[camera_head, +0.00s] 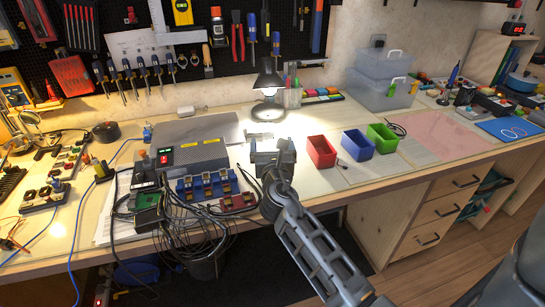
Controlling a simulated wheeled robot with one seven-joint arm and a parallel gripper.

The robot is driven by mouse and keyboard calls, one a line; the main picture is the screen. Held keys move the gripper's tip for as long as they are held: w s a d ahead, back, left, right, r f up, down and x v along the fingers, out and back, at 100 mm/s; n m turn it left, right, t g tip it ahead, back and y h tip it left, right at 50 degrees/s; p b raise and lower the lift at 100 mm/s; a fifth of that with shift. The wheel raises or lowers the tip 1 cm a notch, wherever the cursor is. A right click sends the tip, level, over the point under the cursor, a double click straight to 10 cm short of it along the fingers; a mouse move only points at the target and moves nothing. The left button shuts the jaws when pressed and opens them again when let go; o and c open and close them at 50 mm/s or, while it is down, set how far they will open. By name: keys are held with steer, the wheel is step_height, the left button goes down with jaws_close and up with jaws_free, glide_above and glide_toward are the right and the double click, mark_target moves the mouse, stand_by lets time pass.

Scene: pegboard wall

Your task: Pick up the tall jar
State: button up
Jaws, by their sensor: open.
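My gripper (262,148) is over the middle of the workbench, and my arm comes up to it from the lower right. It is open, with nothing visible between the fingers. No thing is plainly a tall jar; the nearest match is a small clear holder (293,98) with pens standing in it, just right of the lamp at the back of the bench. The holder is upright and well apart from my gripper. Its details are too small to tell. What lies right behind and under my gripper is hidden.
A lit black desk lamp (268,80) stands behind my gripper. Red (321,152), blue (357,145) and green (382,138) bins are to the right. A grey box (189,153), circuit boards and tangled cables crowd the left. Clear storage boxes (383,92) stand at the back right.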

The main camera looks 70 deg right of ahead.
mark_target(272, 128)
steer(key=x, duration=0.7)
steer(key=shift+s+d+r+p, duration=0.2)
steer(key=shift+d+r+p, duration=0.05)
steer(key=shift+p, duration=0.1)
steer(key=shift+c, duration=0.2)
steer(key=c, duration=1.3)
steer(key=shift+c, duration=0.8)
steer(key=shift+r, duration=0.1)
